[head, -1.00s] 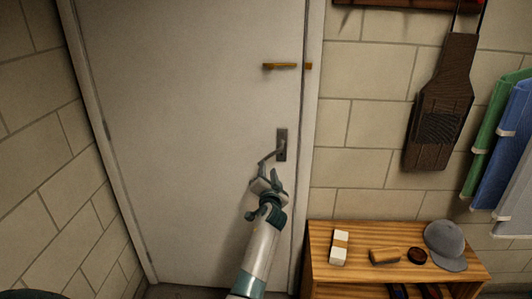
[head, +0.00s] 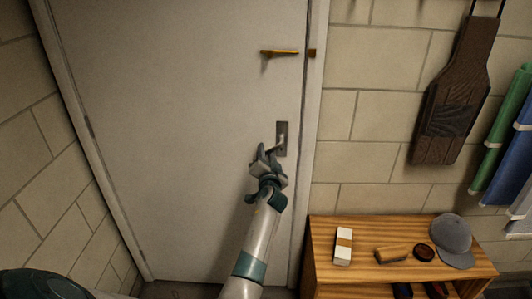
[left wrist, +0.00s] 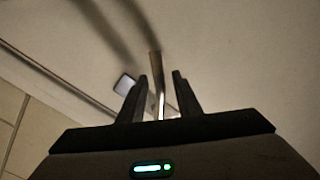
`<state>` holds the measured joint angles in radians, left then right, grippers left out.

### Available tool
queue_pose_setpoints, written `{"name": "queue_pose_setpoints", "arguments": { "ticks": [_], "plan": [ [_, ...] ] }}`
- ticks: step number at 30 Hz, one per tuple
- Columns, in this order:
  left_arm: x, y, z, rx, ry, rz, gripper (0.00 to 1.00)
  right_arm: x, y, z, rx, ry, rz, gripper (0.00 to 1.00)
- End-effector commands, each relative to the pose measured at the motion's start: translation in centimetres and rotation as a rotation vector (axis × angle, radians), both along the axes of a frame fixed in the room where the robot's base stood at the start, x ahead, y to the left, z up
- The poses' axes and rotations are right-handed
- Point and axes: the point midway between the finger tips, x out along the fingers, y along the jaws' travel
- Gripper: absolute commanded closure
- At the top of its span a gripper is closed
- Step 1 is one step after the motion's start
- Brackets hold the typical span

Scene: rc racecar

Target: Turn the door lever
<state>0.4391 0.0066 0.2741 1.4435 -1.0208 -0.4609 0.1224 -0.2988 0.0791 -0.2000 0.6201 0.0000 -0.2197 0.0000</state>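The white door (head: 180,130) fills the middle of the head view and is shut in its frame. Its metal lever (head: 279,146) comes from a dark plate (head: 282,130) near the door's right edge and points left and a little down. My left gripper (head: 263,155) is at the free end of the lever. In the left wrist view, the two fingers of the left gripper (left wrist: 158,92) stand apart. The lever (left wrist: 155,65) runs in between them, with gaps beside it. Contact cannot be told. My right gripper is not in view.
A brass bar (head: 279,53) sits on the door above the lever. A wooden bench (head: 325,268) with a cap (head: 453,240), a brush (head: 393,255) and a white block (head: 343,245) stands right of the door. A brown board (head: 455,100) hangs on the brick wall.

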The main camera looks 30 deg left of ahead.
Motion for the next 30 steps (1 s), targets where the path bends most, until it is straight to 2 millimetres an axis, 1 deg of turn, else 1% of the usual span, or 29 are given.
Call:
{"name": "queue_pose_setpoints", "arguments": {
  "ticks": [2, 3, 5, 6, 7, 17, 30],
  "plan": [
    [-0.01, -0.01, -0.01, 0.000, 0.000, 0.000, 0.69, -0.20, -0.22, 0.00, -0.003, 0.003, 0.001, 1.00],
    [0.00, 0.00, -0.01, 0.000, 0.000, 0.000, 0.71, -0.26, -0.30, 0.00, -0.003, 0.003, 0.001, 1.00],
    [0.00, -0.01, -0.01, 0.000, 0.000, 0.000, 0.86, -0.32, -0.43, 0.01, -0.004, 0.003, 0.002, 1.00],
    [0.00, 0.01, -0.01, 0.000, 0.000, 0.000, 0.95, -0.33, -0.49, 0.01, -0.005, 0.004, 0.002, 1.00],
    [0.00, 0.01, -0.01, 0.000, 0.000, 0.000, 1.00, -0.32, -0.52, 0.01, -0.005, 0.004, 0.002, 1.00],
    [-0.03, 0.07, 0.09, 0.009, 0.005, 0.000, 1.00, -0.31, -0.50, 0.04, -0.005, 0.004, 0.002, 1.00],
    [-0.10, 0.21, 0.36, 0.037, 0.020, 0.001, 1.00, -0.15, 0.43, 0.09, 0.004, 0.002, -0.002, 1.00]
  ]
}}
